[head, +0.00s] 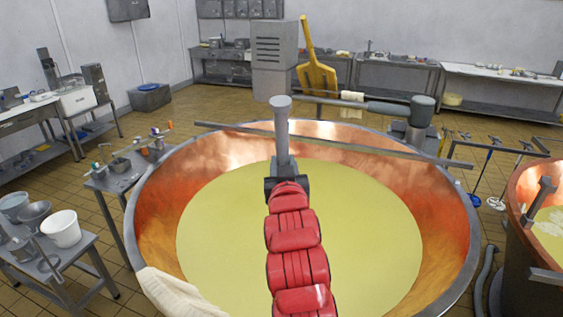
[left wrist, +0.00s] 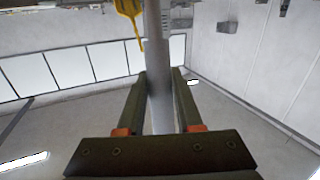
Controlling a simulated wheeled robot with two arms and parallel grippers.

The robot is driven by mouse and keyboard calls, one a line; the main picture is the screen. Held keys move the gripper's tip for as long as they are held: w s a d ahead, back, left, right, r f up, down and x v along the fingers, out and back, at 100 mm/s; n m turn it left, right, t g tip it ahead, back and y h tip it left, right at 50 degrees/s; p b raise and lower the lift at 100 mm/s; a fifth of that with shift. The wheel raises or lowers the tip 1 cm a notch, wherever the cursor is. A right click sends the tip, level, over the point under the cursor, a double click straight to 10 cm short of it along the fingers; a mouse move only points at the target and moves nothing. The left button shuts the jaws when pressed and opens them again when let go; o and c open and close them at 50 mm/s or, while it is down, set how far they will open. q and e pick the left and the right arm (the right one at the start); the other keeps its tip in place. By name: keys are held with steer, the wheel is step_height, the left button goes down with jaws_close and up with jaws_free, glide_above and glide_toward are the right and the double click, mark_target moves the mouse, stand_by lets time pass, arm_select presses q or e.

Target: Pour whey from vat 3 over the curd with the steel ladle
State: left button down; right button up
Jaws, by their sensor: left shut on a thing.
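A large copper vat (head: 447,210) fills the middle of the head view and holds smooth pale yellow liquid (head: 365,220). I see no number on it. My left gripper (head: 284,182), on the red arm, is above this liquid. It is shut on a grey rod with a wider round end (head: 281,130), which looks like the steel ladle. The rod points away from me over the vat. In the left wrist view the rod (left wrist: 156,45) passes between the fingers (left wrist: 160,95). Whether its bowl holds anything cannot be told. My right gripper is out of view.
A long bar (head: 335,147) crosses the vat's far side. A pale cloth (head: 175,295) hangs over the near-left rim. A second copper vat (head: 520,240) with pale contents stands right. Tables with a white bucket (head: 61,229) and bowls stand left. A yellow paddle (head: 316,75) stands behind.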

arm_select(q)
step_height(320, 180, down, 39)
steer(key=b, duration=2.4)
steer(key=shift+s+b, duration=0.25)
steer(key=shift+b, duration=0.15)
steer(key=shift+d, duration=0.1)
step_height(320, 180, up, 41)
steer(key=p, duration=1.2)
steer(key=shift+r+p, duration=0.3)
steer(key=shift+r, duration=0.05)
